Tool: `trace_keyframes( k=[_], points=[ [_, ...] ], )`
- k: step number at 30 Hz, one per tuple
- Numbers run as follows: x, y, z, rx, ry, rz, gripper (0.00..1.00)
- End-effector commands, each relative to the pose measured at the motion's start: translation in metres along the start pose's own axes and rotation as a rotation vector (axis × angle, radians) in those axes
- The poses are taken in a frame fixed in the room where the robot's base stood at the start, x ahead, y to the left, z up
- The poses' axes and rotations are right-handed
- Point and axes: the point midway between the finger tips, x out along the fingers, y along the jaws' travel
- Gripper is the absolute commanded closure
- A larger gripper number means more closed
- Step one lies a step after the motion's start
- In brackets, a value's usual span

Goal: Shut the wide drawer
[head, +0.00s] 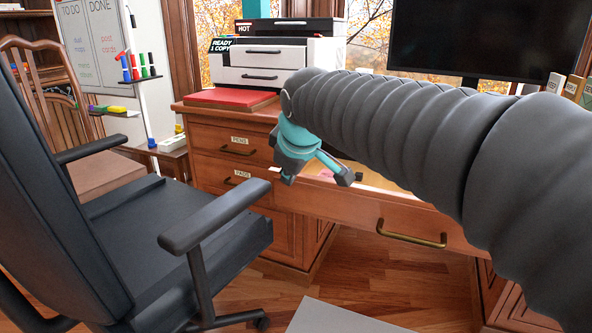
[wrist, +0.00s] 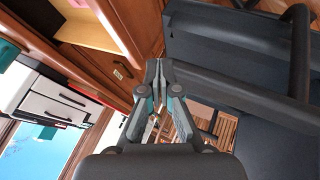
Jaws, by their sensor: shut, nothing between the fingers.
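The wide drawer (head: 390,215) is a brown wooden front with a brass bar handle (head: 411,234), under the desk top. It stands out from the desk, and part of its inside shows behind the front. Pale yellow and pink items lie inside; they also show in the wrist view (wrist: 85,32). My gripper (head: 318,166), teal with dark fingers, is over the drawer's left end, left of the handle. In the wrist view its fingertips (wrist: 159,70) are together and empty, close to the drawer's end. I cannot tell if they touch it. My arm hides the drawer's right part.
A dark office chair (head: 205,222) with armrests stands close on the left, near the drawers labelled PENS (head: 240,140) and PADS (head: 243,174). A white printer (head: 272,62), red book (head: 230,97) and monitor (head: 475,40) are on the desk. Floor shows below the drawer.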

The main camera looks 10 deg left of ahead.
Motion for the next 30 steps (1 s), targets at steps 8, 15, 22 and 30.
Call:
trace_keyframes(
  k=[8,15,22,30],
  points=[
    [0.055,-0.003,0.000,-0.002,-0.001,-0.004,1.00],
    [0.074,0.022,-0.001,0.001,0.001,-0.001,1.00],
    [0.079,0.033,-0.001,-0.001,0.002,-0.001,1.00],
    [0.080,0.034,-0.001,-0.001,0.002,-0.001,1.00]
  ],
)
